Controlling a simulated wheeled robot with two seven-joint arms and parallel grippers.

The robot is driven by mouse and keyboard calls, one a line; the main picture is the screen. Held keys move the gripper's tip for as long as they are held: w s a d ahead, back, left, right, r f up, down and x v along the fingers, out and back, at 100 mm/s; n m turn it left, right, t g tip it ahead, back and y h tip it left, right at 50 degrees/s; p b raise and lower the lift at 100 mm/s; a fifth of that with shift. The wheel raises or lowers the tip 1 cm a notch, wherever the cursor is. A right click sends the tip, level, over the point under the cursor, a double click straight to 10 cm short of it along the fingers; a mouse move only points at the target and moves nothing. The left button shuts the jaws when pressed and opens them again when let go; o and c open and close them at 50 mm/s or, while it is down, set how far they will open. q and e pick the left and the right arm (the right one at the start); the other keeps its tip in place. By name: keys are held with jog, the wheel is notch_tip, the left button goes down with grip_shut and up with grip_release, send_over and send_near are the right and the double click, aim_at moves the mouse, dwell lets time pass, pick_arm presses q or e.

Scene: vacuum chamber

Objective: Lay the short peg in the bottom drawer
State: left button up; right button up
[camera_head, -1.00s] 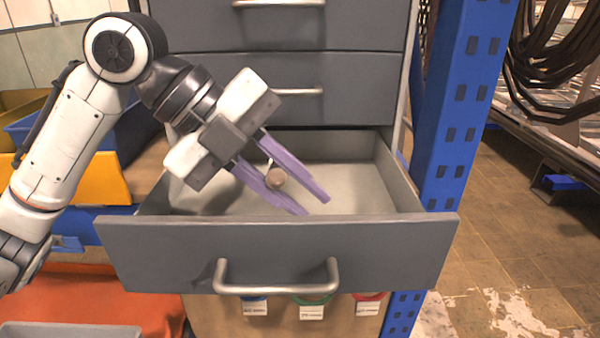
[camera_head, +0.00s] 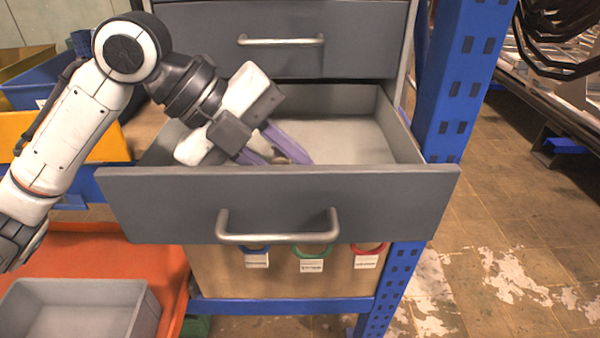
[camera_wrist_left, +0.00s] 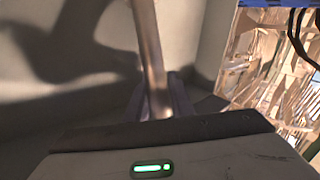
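The bottom drawer (camera_head: 280,203) is pulled open, its grey front facing me and its light inside bare where it shows. My left gripper (camera_head: 288,157) reaches down into it from the left. Its purple fingers are shut on the short peg (camera_head: 291,150), a brownish rod, mostly hidden by the fingers in the head view. In the left wrist view the peg (camera_wrist_left: 149,50) sticks out lengthwise from between the fingers, against the drawer's pale inside. The drawer front hides the fingertips, and I cannot tell whether the peg touches the floor. My right gripper is not in view.
A closed drawer (camera_head: 290,52) sits directly above. A blue perforated post (camera_head: 455,90) stands right of the drawer. Yellow (camera_head: 75,140) and blue bins stand at the left. A grey bin (camera_head: 80,310) sits below left, by an orange tray. Open floor lies to the right.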

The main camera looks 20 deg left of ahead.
pick_arm(q)
jog(key=o, duration=0.4)
jog(key=v, duration=1)
jog(key=shift+a+r+b, duration=0.1)
jog(key=shift+r+b, duration=0.1)
jog(key=shift+b, duration=0.1)
